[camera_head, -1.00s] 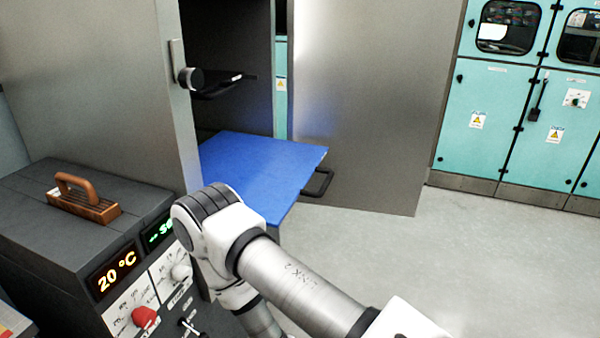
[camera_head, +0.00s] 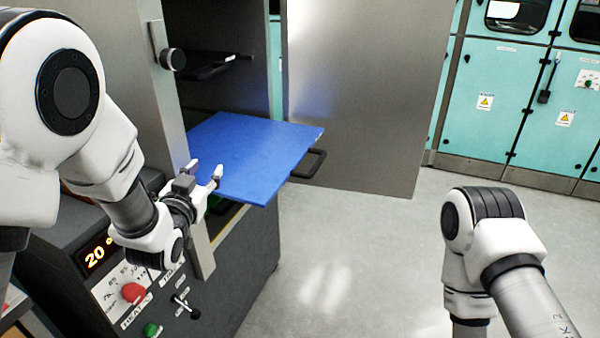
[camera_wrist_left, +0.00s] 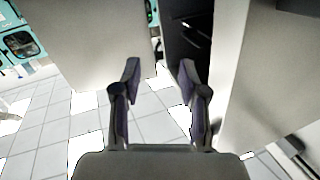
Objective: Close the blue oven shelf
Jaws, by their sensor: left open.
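The blue oven shelf (camera_head: 250,150) sticks out of the open oven and lies flat, with a black handle (camera_head: 309,164) at its outer right edge. My left gripper (camera_head: 206,168) is open and empty, in front of the shelf's near left corner in the head view. Whether it touches the shelf I cannot tell. In the left wrist view its fingers (camera_wrist_left: 158,68) are spread, with the dark oven interior (camera_wrist_left: 188,40) beyond them; I cannot make out the blue shelf there. My right arm shows at the right of the head view, but its gripper is out of view.
The oven's grey door (camera_head: 365,100) stands wide open behind the shelf. A dark upper rack (camera_head: 212,66) sits inside. The control panel with a red knob (camera_head: 134,292) is below left. Teal cabinets (camera_head: 485,95) line the back. The floor (camera_head: 330,270) right of the oven is clear.

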